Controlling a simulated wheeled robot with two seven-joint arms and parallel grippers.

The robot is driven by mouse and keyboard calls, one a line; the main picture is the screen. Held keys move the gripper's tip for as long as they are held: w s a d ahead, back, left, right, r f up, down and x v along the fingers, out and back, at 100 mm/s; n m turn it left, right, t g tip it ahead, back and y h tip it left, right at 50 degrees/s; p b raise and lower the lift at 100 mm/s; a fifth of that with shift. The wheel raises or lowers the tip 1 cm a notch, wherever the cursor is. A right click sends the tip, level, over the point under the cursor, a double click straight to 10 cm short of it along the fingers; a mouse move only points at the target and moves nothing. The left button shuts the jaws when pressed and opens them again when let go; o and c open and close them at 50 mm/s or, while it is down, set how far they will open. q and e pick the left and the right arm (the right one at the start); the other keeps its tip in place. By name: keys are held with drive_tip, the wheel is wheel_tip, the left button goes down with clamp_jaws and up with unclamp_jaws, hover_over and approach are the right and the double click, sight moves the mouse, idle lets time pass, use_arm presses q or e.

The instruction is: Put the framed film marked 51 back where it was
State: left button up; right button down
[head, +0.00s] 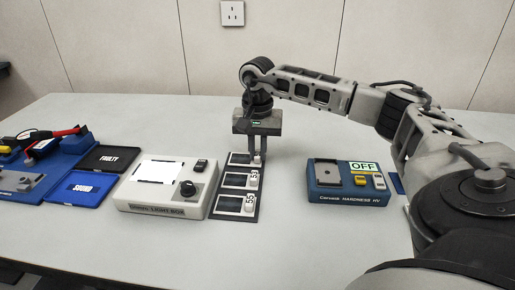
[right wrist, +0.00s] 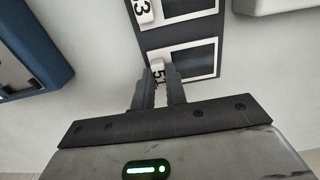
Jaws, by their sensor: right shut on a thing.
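The framed film marked 51 (right wrist: 190,57) has a white frame, a dark film and a white tab with its number. In the head view it (head: 240,158) lies at the far end of the dark holder strip (head: 232,214), in line with the films marked 53 (head: 236,180) and 55 (head: 233,204). My right gripper (head: 258,158) points down over its tab, and the right wrist view shows the fingers (right wrist: 160,75) shut on that tab. The frame looks level and on or just above the strip; I cannot tell whether it touches. My left gripper is not in view.
Left of the strip stands the light box (head: 166,187) with a lit panel and knob. Right is the blue hardness tester (head: 348,184) with an OFF sign. FAULTY (head: 109,159) and SOUND (head: 76,189) trays lie further left. The table between strip and tester is clear.

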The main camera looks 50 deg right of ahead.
sight(258, 154)
drive_tip(key=shift+f, duration=0.1)
drive_tip(key=shift+f, duration=0.15)
drive_tip(key=c, duration=1.4)
unclamp_jaws()
drive_tip(key=shift+c, duration=0.2)
wheel_tip(258, 154, up, 13)
drive_tip(key=shift+f, duration=0.2)
